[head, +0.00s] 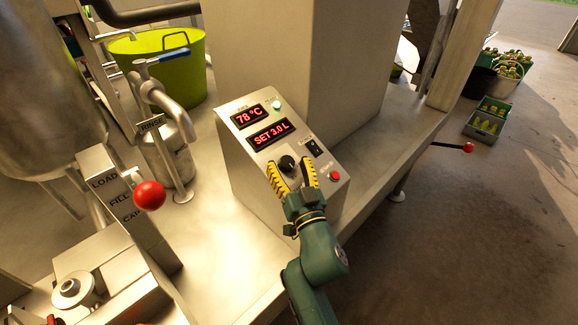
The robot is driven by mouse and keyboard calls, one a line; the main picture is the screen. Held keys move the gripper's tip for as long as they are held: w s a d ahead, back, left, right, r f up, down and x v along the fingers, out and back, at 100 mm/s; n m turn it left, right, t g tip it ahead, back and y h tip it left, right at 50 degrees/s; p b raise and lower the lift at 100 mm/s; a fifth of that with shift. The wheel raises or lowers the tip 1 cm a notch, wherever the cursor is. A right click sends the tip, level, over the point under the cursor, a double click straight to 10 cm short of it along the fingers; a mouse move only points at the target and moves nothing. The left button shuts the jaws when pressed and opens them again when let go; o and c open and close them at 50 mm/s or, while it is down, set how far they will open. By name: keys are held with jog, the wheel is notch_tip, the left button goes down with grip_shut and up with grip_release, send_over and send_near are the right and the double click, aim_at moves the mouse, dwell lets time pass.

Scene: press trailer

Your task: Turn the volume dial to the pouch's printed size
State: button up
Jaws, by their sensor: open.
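The control box (249,178) stands on the steel bench with a sloped front panel. Its black volume dial (288,163) sits at the lower middle of the panel. The upper red display (250,116) reads 78 °C and the lower display (270,133) reads SET 3.0 L. My gripper (291,172) is open, with its yellow-and-black fingers close in front of the panel, by the dial. I cannot tell whether a finger touches the dial. No pouch or printed size can be made out in this view.
A red-knobbed lever (149,195) by the LOAD/FILL/CAP plate and a RINSE tap (175,105) stand left. A green tub (190,70) is behind. Bare bench lies left of the box.

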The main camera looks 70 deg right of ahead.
jog(key=v, duration=1.2)
